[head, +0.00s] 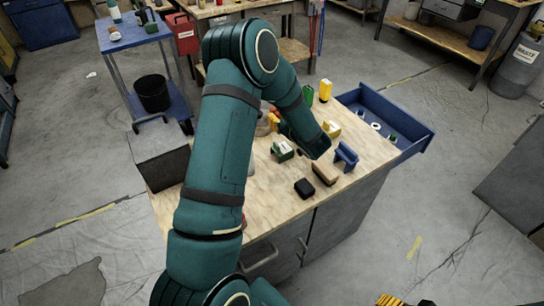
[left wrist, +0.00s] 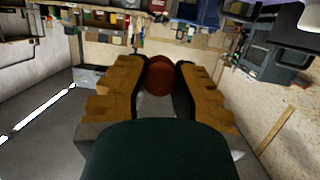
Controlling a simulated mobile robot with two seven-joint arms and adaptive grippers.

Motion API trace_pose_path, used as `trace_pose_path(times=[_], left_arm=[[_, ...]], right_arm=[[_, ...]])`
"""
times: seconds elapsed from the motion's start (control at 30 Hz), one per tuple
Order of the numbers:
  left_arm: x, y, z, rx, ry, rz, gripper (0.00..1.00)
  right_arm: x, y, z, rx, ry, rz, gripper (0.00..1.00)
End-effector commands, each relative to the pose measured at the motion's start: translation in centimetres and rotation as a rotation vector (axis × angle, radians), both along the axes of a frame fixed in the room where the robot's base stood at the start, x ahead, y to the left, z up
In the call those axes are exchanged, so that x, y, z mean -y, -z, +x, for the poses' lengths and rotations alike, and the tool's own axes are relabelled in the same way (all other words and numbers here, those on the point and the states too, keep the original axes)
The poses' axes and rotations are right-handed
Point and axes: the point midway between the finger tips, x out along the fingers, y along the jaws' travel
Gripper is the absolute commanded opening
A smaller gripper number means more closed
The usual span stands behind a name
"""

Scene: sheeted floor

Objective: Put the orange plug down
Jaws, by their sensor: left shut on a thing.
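My left arm reaches over the workbench, and my left gripper (head: 283,126) is partly hidden by its own forearm in the head view. In the left wrist view the ridged fingers of my left gripper (left wrist: 160,85) are shut on the orange plug (left wrist: 160,74), a rounded reddish-orange piece between the fingertips. In the head view a small orange patch shows by the gripper above the bench, too small to make out well. A yellow and black part of my right gripper (head: 392,300) shows at the bottom edge; its opening cannot be made out.
The wooden bench top (head: 265,215) holds a green-and-white block (head: 283,151), a black block (head: 304,188), a tan block (head: 326,173), a blue holder (head: 346,156) and a yellow bottle (head: 325,90). A blue drawer (head: 418,138) stands open at right. The bench's near part is clear.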

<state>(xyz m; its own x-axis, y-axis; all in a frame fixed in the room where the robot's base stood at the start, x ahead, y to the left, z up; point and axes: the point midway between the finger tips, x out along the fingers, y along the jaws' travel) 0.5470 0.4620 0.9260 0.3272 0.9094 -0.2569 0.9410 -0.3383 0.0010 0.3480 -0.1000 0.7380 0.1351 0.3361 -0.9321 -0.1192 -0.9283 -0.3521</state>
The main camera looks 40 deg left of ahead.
Motion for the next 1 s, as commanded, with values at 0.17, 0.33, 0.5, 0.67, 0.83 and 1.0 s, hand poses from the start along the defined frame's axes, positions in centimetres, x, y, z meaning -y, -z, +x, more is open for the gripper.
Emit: trace_pose_path(times=[0.17, 0.33, 0.5, 0.67, 0.83, 1.0], left_arm=[[-1.1, 1.3, -0.6, -0.004, -0.065, 0.001, 0.0], [-1.1, 4.5, -0.6, -0.005, -0.067, 0.003, 0.0], [-1.0, 6.1, -0.6, -0.002, -0.064, 0.003, 0.0], [-1.1, 7.3, -0.6, -0.002, -0.064, 0.003, 0.0], [-1.1, 9.7, -0.6, -0.003, -0.063, 0.002, 0.0], [-1.0, 9.8, -0.5, 0.0, -0.063, 0.003, 0.0]], right_arm=[[0.0, 0.4, 0.0, 0.0, 0.0, 0.0, 0.64], [0.0, 1.3, 0.2, 0.004, 0.0, -0.001, 0.64], [0.0, 1.6, 0.3, 0.007, 0.002, -0.001, 0.64], [0.0, 1.9, 0.3, 0.008, 0.001, -0.001, 0.64], [0.1, 2.6, 0.5, 0.011, 0.002, -0.003, 0.64], [0.1, 2.5, 0.5, 0.012, 0.002, -0.003, 0.64]])
